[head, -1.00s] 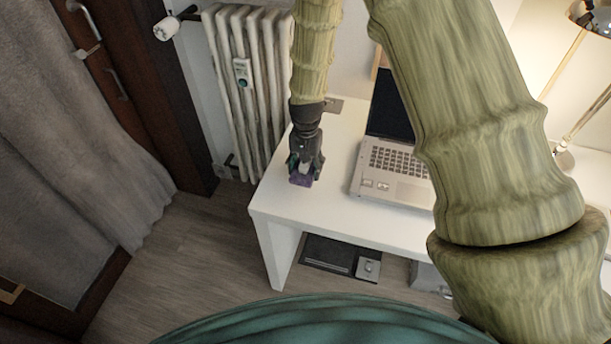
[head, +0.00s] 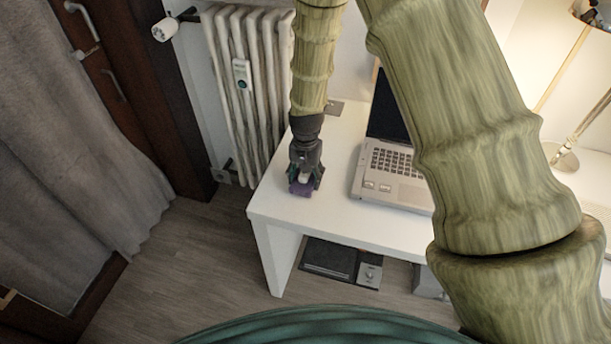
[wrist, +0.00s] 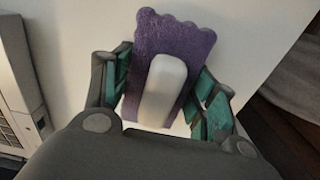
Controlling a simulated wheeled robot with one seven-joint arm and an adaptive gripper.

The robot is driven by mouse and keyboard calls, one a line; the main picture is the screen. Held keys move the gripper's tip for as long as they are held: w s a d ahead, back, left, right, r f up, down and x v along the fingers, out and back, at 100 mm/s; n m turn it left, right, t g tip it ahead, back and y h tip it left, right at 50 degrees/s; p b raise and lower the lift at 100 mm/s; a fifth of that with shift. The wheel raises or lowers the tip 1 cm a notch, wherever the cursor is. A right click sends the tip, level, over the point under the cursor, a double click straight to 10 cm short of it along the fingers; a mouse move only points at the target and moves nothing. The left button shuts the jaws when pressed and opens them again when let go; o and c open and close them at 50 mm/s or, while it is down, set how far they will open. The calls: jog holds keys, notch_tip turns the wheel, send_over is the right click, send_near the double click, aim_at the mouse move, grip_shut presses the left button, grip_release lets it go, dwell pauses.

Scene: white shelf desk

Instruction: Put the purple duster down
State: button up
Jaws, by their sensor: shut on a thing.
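The purple duster (head: 302,188) is at the left end of the white desk (head: 345,214), with its purple side low, at or just above the desk top; I cannot tell whether it touches. My gripper (head: 305,178) points down over it, shut on it. In the wrist view the duster (wrist: 190,42) shows a purple scalloped pad with a white handle (wrist: 163,90) along its middle. The fingers of my gripper (wrist: 160,85) stand on both sides of it. The white desk top (wrist: 85,20) lies beneath.
An open laptop (head: 396,176) stands on the desk to the right of my gripper. A radiator (head: 245,90) is behind the desk's left end. A lamp (head: 565,157) stands at the right. The desk's left and front edges are close to the duster.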

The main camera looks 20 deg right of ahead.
jog(key=shift+s+f, duration=0.15)
jog(key=shift+f, duration=0.2)
jog(key=shift+f, duration=0.1)
jog(key=o, duration=0.9)
jog(key=shift+s, duration=0.1)
jog(key=shift+o, duration=0.7)
jog(key=shift+f, duration=0.25)
jog(key=shift+w+r, duration=0.2)
jog(key=shift+r, duration=0.1)
jog(key=shift+w+r, duration=0.1)
jog(key=shift+r, duration=0.55)
notch_tip(320, 180, up, 12)
jog(key=shift+f+b, duration=0.15)
jog(key=shift+b, duration=0.55)
